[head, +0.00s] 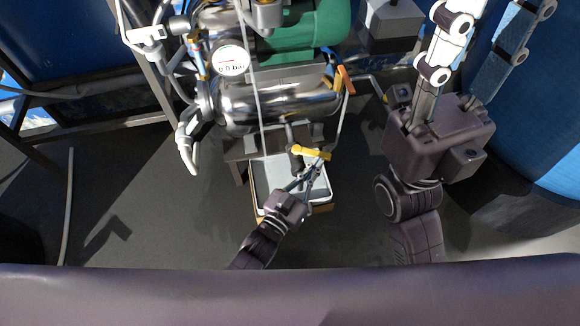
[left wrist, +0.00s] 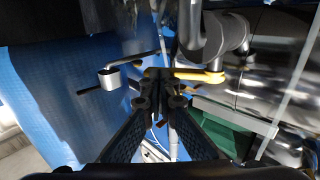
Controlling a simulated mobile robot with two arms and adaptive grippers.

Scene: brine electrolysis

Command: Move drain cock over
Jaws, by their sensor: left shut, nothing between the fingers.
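The drain cock has a yellow lever handle (head: 311,153) on a short pipe below the shiny steel vessel (head: 270,108). The handle also shows in the left wrist view (left wrist: 198,75), lying roughly across the picture. My left gripper (head: 322,160) is shut with nothing between its fingers. Its tips are at the handle in the head view. In the left wrist view the shut tips (left wrist: 164,76) are right beside the handle's left end, and I cannot tell whether they touch. My right gripper (head: 495,20) is raised at the right, its fingers spread and empty.
A pale tray (head: 260,187) sits under the cock, partly hidden by my left gripper. An orange lever (head: 346,80) is at the vessel's right end, and a dial gauge (head: 230,60) is above. A blue drum (head: 545,130) stands right. The floor at left is mostly free.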

